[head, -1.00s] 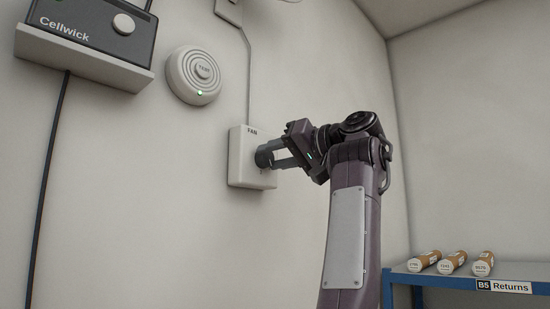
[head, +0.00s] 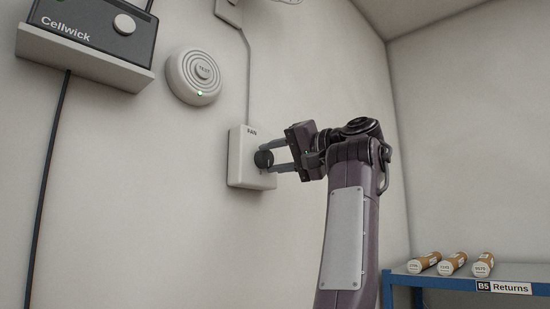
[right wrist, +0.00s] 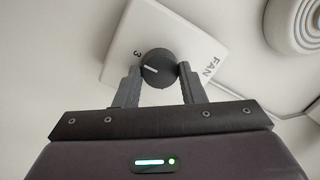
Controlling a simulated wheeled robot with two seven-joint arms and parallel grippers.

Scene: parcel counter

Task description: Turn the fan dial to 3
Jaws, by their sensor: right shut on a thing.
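The white fan box (head: 240,172) is on the wall, marked FAN, with a round black dial (head: 262,159) on its face. My right gripper (head: 270,158) is shut on the dial, one finger on each side. In the right wrist view the dial (right wrist: 158,64) sits between the two fingertips. Its short white line lies towards the left of that picture, near a printed 3 (right wrist: 137,52); whether it lines up exactly I cannot tell. Any other numbers are hidden or out of view. My left gripper is not in view.
A round white device (head: 193,75) marked TEST, with a green light, is on the wall above left. A dark Cellwick unit (head: 95,25) stands on a shelf at upper left. A blue rack (head: 415,279) labelled B5 Returns holds 3 brown tubes at lower right.

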